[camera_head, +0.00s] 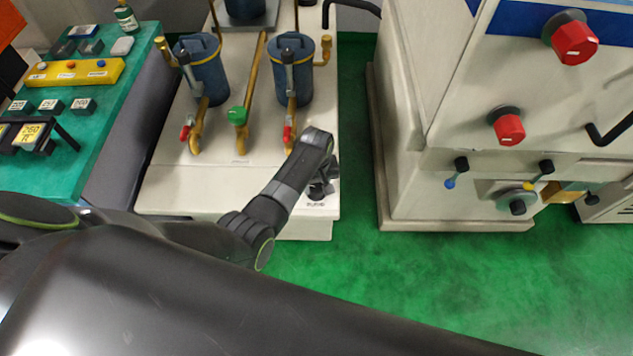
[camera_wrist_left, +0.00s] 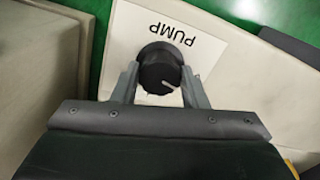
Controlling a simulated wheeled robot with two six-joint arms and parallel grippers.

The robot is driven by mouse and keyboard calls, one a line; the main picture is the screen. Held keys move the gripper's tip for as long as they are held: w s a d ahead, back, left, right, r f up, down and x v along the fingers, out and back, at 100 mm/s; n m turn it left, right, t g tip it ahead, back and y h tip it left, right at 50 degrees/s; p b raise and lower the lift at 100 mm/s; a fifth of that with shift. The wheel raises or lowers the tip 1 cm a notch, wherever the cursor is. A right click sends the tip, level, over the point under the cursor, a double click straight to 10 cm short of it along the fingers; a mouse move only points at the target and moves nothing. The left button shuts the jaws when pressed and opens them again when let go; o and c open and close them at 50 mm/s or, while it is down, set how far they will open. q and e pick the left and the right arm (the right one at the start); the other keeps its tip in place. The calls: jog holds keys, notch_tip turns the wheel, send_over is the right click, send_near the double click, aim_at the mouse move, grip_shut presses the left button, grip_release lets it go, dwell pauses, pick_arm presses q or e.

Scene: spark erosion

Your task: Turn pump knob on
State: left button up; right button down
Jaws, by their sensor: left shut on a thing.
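The pump knob (camera_wrist_left: 157,66) is a round black knob with a white pointer line, on a pale panel beside the upside-down printed word PUMP in the left wrist view. My left gripper (camera_wrist_left: 160,75) has its two grey fingers on either side of the knob and is shut on it. In the head view my left gripper (camera_head: 322,180) is at the front right corner of the cream pump stand (camera_head: 230,203). There the arm and gripper hide much of the knob, and the PUMP label shows just below. My right gripper is in neither view.
On the stand are two blue filter canisters (camera_head: 203,75) with brass pipes, red valve handles and a green valve handle (camera_head: 238,116). A large cream machine (camera_head: 400,150) with red knobs (camera_head: 508,128) stands to the right. Green floor (camera_head: 350,240) lies between. A green bench (camera_head: 120,110) is left.

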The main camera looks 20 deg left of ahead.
pick_arm(q)
jog(key=m+p, duration=0.2)
jog(key=m, duration=0.1)
jog(key=shift+r+m, duration=0.15)
jog(key=shift+m, duration=0.15)
jog(key=m+p, duration=0.1)
jog(key=m, duration=0.2)
jog(key=shift+m+p, duration=0.3)
jog(key=shift+p, duration=0.1)
jog(key=m+p, duration=0.1)
jog(key=m, duration=0.3)
jog(key=shift+a+m, duration=0.1)
jog(key=shift+m, duration=0.2)
jog(key=shift+m+p, duration=0.5)
jog(key=shift+m, duration=1.3)
jog(key=o, duration=1)
jog(key=shift+c, duration=0.2)
